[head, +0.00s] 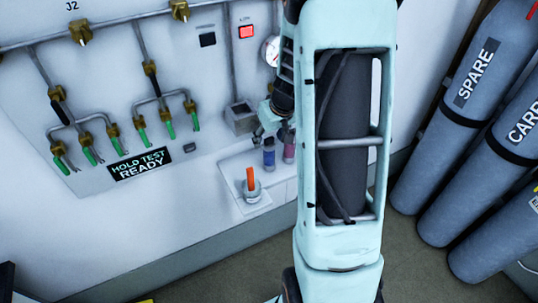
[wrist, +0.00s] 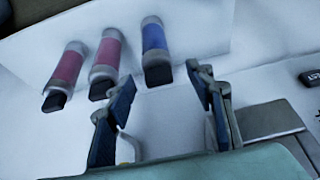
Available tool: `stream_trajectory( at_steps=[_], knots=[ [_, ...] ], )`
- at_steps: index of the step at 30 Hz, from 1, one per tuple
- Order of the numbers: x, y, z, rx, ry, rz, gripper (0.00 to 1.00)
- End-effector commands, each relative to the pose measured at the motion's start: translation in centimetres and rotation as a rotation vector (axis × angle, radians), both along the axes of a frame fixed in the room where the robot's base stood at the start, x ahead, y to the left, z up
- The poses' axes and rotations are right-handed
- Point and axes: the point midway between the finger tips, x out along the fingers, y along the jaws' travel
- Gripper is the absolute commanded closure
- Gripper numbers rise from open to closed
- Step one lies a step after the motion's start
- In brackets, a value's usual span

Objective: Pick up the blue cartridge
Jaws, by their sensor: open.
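The blue cartridge (wrist: 154,40), with grey ends and a dark lower tip, stands at the right of a row in the wrist view. In the head view the blue cartridge (head: 269,155) stands on a small white ledge, just below my gripper (head: 273,120). Two pink cartridges (wrist: 105,55) (wrist: 67,70) are to its left in the wrist view; a pink one (head: 289,151) shows beside it in the head view. My gripper (wrist: 160,85) is open and empty, its fingers spread apart, with the blue cartridge just beyond the gap. My arm partly hides the ledge in the head view.
Large grey cylinders (head: 470,90) stand at the right.

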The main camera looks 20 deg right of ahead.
Motion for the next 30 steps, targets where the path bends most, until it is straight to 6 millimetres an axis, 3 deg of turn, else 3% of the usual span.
stream_trajectory(
  at_steps=[11, 24, 30],
  knots=[
    [0.35, -0.04, -0.96, -0.001, 0.000, 0.000, 0.51],
    [0.34, -0.04, -0.93, -0.001, 0.000, 0.000, 0.99],
    [0.37, -0.06, -0.87, -0.001, -0.001, 0.000, 1.00]
  ],
)
